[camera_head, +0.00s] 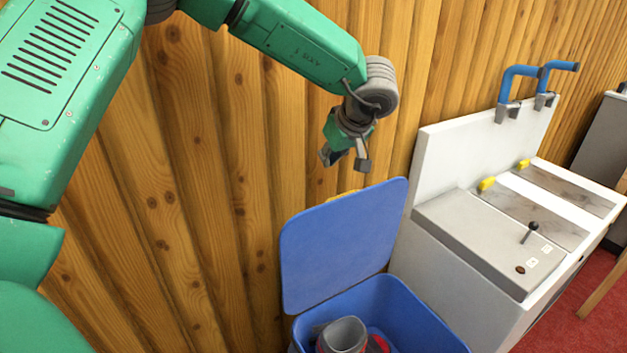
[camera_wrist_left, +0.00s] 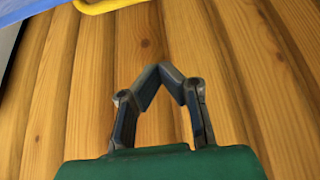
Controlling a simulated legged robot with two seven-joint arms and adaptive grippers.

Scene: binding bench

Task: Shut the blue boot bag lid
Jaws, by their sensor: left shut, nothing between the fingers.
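The blue boot bag (camera_head: 422,313) stands on the floor at the bottom centre of the head view. Its blue lid (camera_head: 345,245) stands open, tilted up toward the plank wall. A yellow part (camera_head: 343,196) shows behind the lid's upper edge. The lid's blue edge (camera_wrist_left: 32,15) and the yellow part (camera_wrist_left: 108,4) also show at the top left of the left wrist view. My left gripper (camera_head: 345,163) is above the lid's top edge, in front of the wall, apart from the lid. Its fingertips (camera_wrist_left: 165,72) meet with nothing between them. My right gripper is out of view.
A grey boot (camera_head: 345,335) with red parts sits inside the bag. A white bench unit (camera_head: 470,240) with blue pipe handles (camera_head: 510,85) and yellow pieces stands close to the right. The plank wall (camera_head: 215,180) runs behind. Red carpet (camera_head: 560,320) shows at lower right.

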